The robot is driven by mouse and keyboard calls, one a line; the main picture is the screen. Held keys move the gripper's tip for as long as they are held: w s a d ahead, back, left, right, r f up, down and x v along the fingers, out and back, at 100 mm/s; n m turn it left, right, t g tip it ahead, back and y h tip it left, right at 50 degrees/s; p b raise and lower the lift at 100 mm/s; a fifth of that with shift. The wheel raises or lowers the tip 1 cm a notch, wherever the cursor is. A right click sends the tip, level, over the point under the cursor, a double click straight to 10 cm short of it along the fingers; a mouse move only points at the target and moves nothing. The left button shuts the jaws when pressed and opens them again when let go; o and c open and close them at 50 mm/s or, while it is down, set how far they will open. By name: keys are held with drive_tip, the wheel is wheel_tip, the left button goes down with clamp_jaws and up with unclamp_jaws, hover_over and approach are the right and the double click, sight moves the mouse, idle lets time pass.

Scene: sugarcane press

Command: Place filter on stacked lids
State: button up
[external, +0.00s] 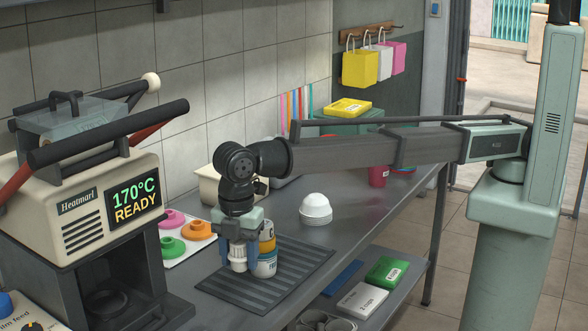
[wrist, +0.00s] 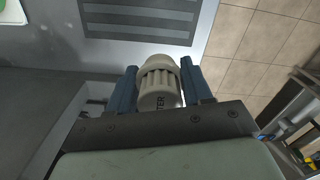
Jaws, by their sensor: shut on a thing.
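The filter is a white ribbed cylinder (wrist: 158,82) with the letters "TER" visible on its side. My gripper (wrist: 162,76) is shut on it, with a blue finger on each side. In the external view my gripper (external: 240,256) points down and the filter (external: 238,252) shows between its fingers, over the left part of the dark ribbed mat. I cannot tell whether it touches the mat. The stacked lids (external: 316,207) are a white domed pile on the steel counter, behind and to the right of my gripper, apart from it.
A Heatmarl machine (external: 85,220) stands at left. Counter around the lids is clear.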

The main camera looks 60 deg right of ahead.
drive_tip(key=shift+w+r, duration=0.15)
drive_tip(key=shift+r, duration=0.15)
drive_tip(key=w+d+r+m, duration=0.25)
drive_tip(key=w+d, duration=0.45)
drive_tip(key=w, duration=0.4)
drive_tip(key=w+d+r, duration=0.2)
drive_tip(key=w+d, duration=0.1)
drive_tip(key=d, duration=0.3)
drive_tip(key=w+d+r, duration=0.2)
drive_tip(key=w+d, duration=0.1)
drive_tip(key=d, duration=0.4)
drive_tip(key=n, duration=0.2)
hover_over(316, 195)
drive_tip(key=shift+f, duration=4.75)
drive_tip(key=shift+f, duration=0.15)
